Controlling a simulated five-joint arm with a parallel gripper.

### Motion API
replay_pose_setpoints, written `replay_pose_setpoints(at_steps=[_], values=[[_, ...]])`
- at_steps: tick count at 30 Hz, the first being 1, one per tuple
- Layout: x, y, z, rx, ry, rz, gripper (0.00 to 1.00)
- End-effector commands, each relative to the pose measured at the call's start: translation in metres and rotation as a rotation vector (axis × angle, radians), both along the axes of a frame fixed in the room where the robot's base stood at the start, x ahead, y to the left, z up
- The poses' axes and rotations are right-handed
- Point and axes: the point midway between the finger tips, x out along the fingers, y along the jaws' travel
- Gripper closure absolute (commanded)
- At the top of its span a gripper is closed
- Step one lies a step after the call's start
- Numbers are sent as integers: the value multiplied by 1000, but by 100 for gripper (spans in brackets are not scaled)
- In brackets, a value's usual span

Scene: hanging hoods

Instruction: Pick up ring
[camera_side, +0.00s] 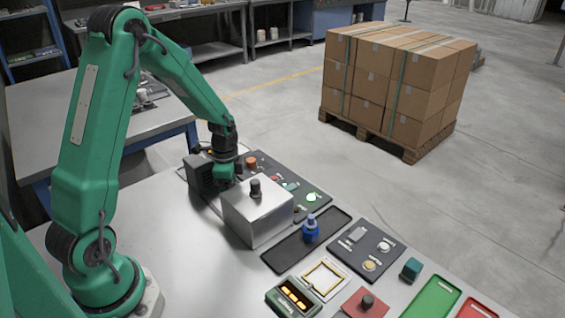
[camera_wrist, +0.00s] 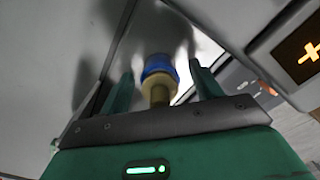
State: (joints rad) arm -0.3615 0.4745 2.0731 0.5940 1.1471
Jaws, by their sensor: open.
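My gripper (camera_side: 226,172) is low behind the metal hood (camera_side: 258,218), a silver box with a dark knob on top; its fingertips are mostly hidden in the side view. In the wrist view, my gripper (camera_wrist: 161,72) has its two green fingers apart. Between them is a small part with a blue band (camera_wrist: 158,66) and a brass-coloured stem (camera_wrist: 158,90). I cannot tell whether this part is the ring, or whether a finger touches it. No ring is clearly recognisable in the side view.
A dark box (camera_side: 200,172) stands beside my gripper. A blue fitting (camera_side: 310,230) stands on a black tray (camera_side: 285,256). A panel (camera_side: 368,247) and a green device with a lit display (camera_side: 293,297) lie nearer the front. An orange-lit display (camera_wrist: 308,50) is at right in the wrist view.

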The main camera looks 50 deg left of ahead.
Motion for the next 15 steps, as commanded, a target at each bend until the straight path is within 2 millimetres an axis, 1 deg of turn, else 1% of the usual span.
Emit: replay_pose_setpoints(at_steps=[14, 15], values=[[0, 0, 0, 0, 0, 0, 36], [0, 0, 0, 0, 0, 0, 38]])
